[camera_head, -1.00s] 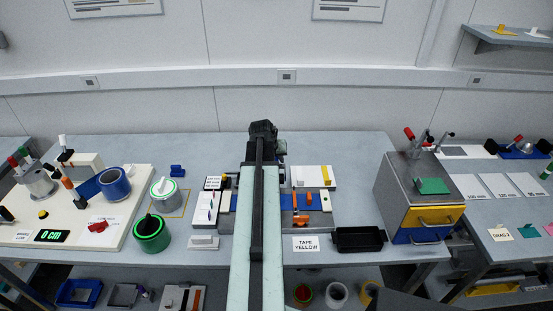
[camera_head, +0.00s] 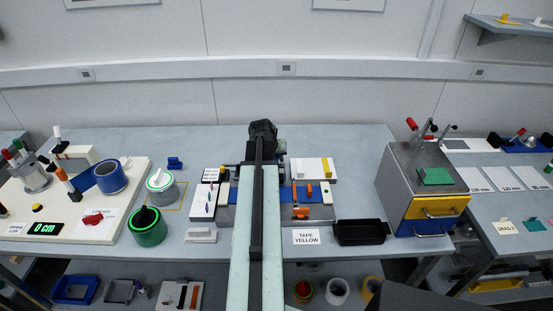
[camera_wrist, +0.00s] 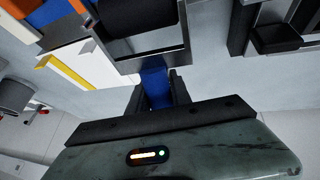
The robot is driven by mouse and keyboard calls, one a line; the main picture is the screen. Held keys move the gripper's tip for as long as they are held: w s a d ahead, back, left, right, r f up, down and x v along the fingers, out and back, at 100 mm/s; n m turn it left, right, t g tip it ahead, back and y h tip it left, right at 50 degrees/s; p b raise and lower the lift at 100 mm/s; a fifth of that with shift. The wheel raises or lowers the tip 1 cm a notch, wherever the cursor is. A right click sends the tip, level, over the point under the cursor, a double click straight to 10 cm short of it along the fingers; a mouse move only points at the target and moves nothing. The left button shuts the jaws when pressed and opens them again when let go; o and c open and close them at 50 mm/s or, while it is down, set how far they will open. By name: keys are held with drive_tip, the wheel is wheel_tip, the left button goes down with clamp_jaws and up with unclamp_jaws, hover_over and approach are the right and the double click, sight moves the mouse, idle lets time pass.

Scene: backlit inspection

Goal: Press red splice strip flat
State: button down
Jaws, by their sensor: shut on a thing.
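My gripper (camera_wrist: 157,92) is shut on a blue handle (camera_wrist: 155,78) in the wrist view. The handle joins a grey metal frame with a black roller (camera_wrist: 140,15). In the head view my arm hides the gripper and the middle of the bench fixture. A blue web (camera_head: 287,196) lies across the fixture, with orange clamps (camera_head: 309,190) on its right part. I cannot make out a red splice strip on the web.
A white block with a yellow strip (camera_head: 312,168) sits behind the fixture. A black tray (camera_head: 360,232) and a drawer cabinet (camera_head: 421,190) stand to the right. Bare bench shows behind the cabinet's left side.

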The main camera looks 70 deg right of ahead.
drive_tip(key=shift+f+b, duration=0.45)
drive_tip(key=shift+s+a, duration=0.1)
drive_tip(key=shift+s+a, duration=0.15)
drive_tip(key=shift+a, duration=0.3)
drive_tip(key=shift+a, duration=0.2)
idle(0.4)
drive_tip(key=shift+s+a, duration=0.2)
drive_tip(key=shift+a, duration=0.2)
drive_tip(key=shift+a, duration=0.2)
drive_tip(key=shift+s+a+r, duration=0.1)
drive_tip(key=shift+s+a, duration=0.1)
drive_tip(key=shift+a, duration=0.15)
drive_tip(key=shift+a, duration=0.1)
idle(0.3)
drive_tip(key=shift+s+a, duration=0.25)
drive_tip(key=shift+a, duration=0.2)
